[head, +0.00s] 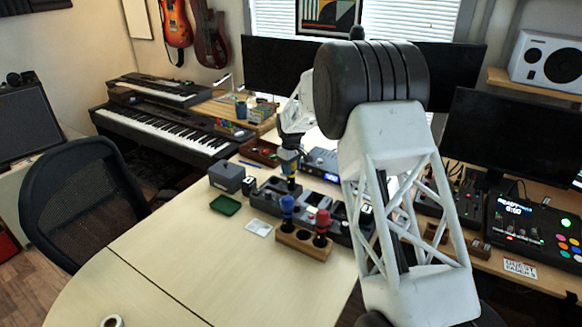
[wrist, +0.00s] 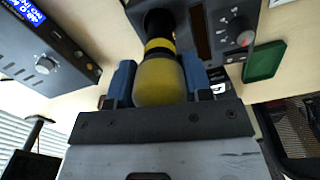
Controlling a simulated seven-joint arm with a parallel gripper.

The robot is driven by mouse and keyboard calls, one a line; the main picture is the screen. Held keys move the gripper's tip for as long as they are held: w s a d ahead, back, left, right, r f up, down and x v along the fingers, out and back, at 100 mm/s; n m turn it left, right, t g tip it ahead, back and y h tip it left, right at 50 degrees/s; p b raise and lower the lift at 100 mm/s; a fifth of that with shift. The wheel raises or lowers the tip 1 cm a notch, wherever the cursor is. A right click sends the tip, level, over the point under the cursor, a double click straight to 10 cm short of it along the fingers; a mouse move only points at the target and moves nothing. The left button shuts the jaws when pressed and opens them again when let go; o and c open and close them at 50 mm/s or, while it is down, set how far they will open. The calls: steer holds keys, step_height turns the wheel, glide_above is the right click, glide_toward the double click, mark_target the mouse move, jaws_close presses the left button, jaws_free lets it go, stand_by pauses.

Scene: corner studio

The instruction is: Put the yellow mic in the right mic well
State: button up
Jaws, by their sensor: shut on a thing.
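In the wrist view the yellow mic (wrist: 160,82) has its rounded yellow head between the blue fingers of my gripper (wrist: 158,88). Its black handle with a yellow band points away from my gripper. In the head view my gripper (head: 289,158) is above a dark unit with several wells (head: 267,197) on the desk, and the mic is mostly hidden there. I cannot tell whether the handle's tip is inside a well. A wooden block (head: 292,242) in front holds a blue mic (head: 287,204) and a red mic (head: 322,219), both upright.
A device with a blue display (head: 325,172) stands behind. The front-left desk (head: 190,265) is mostly clear. My arm blocks the centre-right.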

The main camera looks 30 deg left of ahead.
steer(key=shift+f, duration=0.2)
steer(key=o, duration=0.8)
steer(key=shift+r, duration=0.2)
steer(key=shift+r, duration=5.35)
